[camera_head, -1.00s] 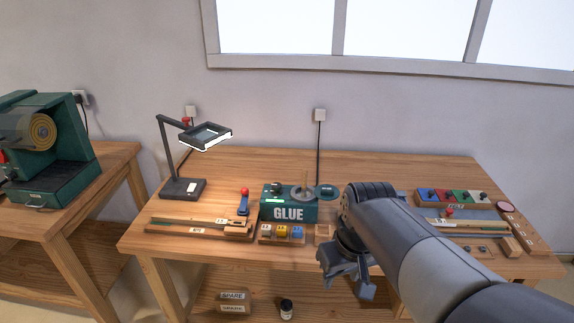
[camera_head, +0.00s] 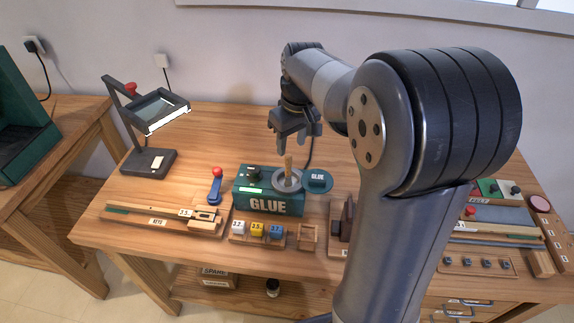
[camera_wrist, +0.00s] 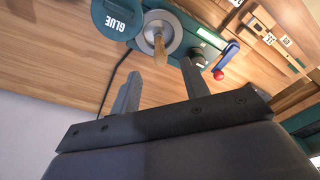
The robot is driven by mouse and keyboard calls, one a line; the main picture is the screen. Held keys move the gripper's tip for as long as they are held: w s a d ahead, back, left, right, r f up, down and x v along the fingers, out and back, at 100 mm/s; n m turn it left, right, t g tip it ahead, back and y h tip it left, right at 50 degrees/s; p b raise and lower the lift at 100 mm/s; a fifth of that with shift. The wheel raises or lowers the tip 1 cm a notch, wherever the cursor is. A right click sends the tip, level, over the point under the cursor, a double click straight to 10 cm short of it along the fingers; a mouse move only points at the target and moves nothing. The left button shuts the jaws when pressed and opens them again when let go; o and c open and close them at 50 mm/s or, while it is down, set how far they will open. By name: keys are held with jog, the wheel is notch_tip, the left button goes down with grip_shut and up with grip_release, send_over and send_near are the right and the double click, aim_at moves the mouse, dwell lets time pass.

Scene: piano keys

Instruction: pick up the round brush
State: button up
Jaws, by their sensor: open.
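The round brush (camera_head: 289,166) stands upright in the round metal glue pot (camera_head: 298,181) on the green GLUE box; only its wooden handle shows, and its bristle end is hidden in the pot. In the wrist view the brush handle (camera_wrist: 160,46) points toward me, with its end near the gap between my fingers. My gripper (camera_head: 296,145) is open and empty, above and behind the brush in the head view. In the wrist view my gripper (camera_wrist: 159,84) shows both fingers apart, and neither visibly touches the handle.
The green GLUE box (camera_head: 267,204) has a round lid (camera_head: 318,181) beside the pot. A magnifier lamp (camera_head: 150,160) stands at left. A blue lever with a red knob (camera_head: 216,185) is beside the box. The bench behind is clear.

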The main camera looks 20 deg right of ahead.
aim_at(290, 157)
jog(key=f, duration=0.5)
jog(key=w+f, duration=0.1)
jog(key=f, duration=0.2)
jog(key=shift+w+a+f+p, duration=0.1)
jog(key=shift+a+f+p, duration=0.15)
jog(key=shift+f+p, duration=0.1)
jog(key=shift+c, duration=0.5)
grip_shut()
